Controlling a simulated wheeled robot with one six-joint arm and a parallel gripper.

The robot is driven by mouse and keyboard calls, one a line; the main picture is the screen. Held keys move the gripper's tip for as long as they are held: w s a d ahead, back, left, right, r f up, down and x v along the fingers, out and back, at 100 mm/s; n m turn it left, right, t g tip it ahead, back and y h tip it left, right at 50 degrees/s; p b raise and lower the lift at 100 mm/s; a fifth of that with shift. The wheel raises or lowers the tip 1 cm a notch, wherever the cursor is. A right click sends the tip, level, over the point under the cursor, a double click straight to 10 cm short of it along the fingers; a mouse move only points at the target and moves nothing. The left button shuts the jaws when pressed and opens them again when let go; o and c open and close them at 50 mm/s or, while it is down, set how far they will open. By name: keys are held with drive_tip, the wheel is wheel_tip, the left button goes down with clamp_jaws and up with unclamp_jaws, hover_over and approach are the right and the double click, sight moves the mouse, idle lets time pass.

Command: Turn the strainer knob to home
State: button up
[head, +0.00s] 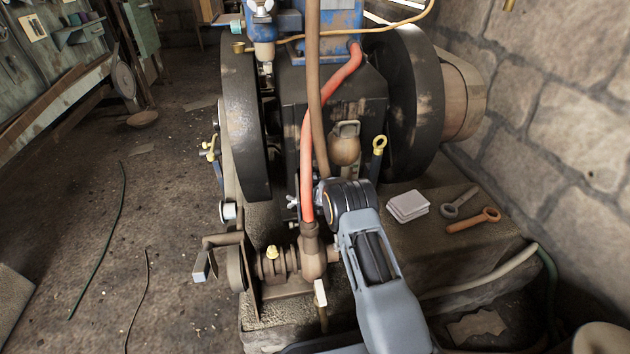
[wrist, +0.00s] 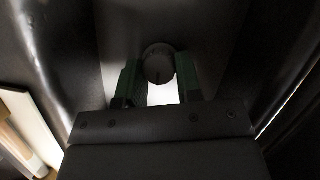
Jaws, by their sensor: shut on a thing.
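In the wrist view a round greyish knob (wrist: 158,62) with a short dark mark on its face sits between the two green fingers of my gripper (wrist: 158,78). The fingers are on either side of the knob and shut on it. The view is dark, and I cannot tell where the mark points against any scale. In the head view my grey arm reaches in from the bottom toward the engine's lower front. My gripper and the knob are hidden there behind the arm and the engine parts.
The black engine has large flywheels (head: 245,110) on both sides. An orange hose (head: 308,150) and a brown pipe (head: 314,80) run down close to my arm. The floor at left is mostly open.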

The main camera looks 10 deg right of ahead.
drive_tip(key=o, duration=0.8)
drive_tip(key=shift+a+r, duration=0.1)
drive_tip(key=shift+a, duration=0.05)
drive_tip(key=shift+o, duration=0.7)
